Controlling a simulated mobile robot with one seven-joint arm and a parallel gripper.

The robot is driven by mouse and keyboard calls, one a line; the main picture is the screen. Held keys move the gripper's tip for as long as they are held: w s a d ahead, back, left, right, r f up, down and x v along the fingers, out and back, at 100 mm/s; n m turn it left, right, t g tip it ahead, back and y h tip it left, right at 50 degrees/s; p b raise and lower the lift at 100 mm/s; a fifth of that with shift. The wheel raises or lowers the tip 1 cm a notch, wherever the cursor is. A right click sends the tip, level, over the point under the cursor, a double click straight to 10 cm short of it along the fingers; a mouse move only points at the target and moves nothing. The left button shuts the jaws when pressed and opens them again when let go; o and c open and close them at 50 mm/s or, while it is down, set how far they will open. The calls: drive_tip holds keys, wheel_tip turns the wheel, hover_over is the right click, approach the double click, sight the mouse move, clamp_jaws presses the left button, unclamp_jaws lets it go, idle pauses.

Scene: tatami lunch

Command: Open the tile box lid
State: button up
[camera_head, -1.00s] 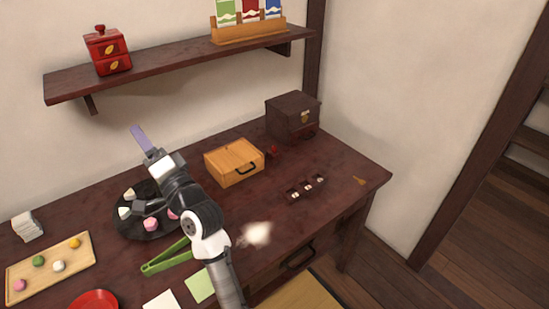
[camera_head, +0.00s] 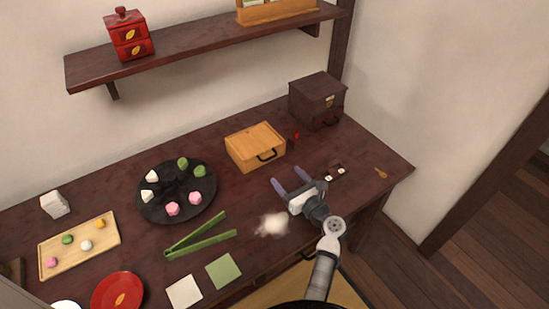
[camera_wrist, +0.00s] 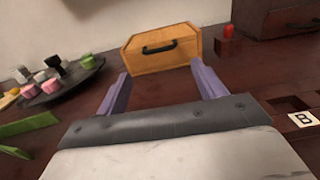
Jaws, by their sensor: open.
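A light wooden box (camera_head: 255,147) with a black handle on its front stands on the dark table. Its top looks closed. It is straight ahead in the wrist view (camera_wrist: 160,48). A dark brown chest (camera_head: 317,98) with a gold latch stands behind it to the right, its top also closed. I cannot tell for certain which one is the tile box. My gripper (camera_head: 290,181) is open and empty, in front of the wooden box and apart from it. Its two purple fingers point toward the box in the wrist view (camera_wrist: 161,82).
Letter tiles (camera_wrist: 303,119) lie right of my gripper. A small red object (camera_head: 295,136) stands between box and chest. A black plate of sweets (camera_head: 178,216), green tongs (camera_head: 195,236) and a wooden tray (camera_head: 60,258) lie left. A brass item (camera_head: 381,172) lies near the right edge.

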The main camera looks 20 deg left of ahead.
drive_tip(key=p+x, duration=0.1)
drive_tip(key=x, duration=0.8)
